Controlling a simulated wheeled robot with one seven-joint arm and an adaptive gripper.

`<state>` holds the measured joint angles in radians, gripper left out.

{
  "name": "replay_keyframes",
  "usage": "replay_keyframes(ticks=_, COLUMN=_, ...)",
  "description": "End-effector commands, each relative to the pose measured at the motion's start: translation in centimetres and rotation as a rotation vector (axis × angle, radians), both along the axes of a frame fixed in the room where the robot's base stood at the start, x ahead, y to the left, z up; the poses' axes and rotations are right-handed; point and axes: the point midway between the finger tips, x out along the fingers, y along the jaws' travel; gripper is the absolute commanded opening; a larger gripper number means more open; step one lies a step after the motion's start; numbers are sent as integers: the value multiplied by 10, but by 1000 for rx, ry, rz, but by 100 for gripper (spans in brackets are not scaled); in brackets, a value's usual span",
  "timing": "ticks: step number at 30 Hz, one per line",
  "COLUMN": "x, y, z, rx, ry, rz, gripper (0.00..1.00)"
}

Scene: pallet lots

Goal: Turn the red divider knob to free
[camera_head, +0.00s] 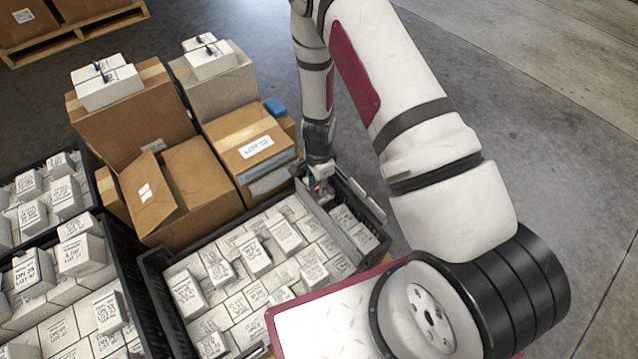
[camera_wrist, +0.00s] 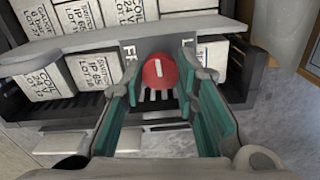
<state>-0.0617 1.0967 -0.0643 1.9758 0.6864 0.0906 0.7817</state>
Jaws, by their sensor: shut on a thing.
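The red divider knob (camera_wrist: 158,74) is round with a short white mark on its face. It sits at the end of the grey divider, between my gripper's fingers (camera_wrist: 160,88), and the gripper is shut on it. Partly hidden lettering shows on the plate just left of the knob. In the head view my gripper (camera_head: 320,182) reaches down at the far right corner of the black crate (camera_head: 152,262). The grey divider (camera_head: 332,226) runs across that crate near its right end. The knob is mostly hidden there by my gripper.
Several white labelled boxes (camera_head: 255,256) fill the crate on both sides of the divider. Brown cartons (camera_head: 190,185) stand close behind it. More black crates of white boxes stand at left. The floor (camera_head: 560,150) at right is clear.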

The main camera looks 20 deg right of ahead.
Motion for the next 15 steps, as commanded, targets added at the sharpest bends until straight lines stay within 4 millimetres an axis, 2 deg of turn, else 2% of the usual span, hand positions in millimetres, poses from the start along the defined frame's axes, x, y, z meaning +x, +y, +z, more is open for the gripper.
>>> replay_keyframes(ticks=15, x=1, y=0, z=0, rx=-1, ry=-2, rz=490, gripper=0)
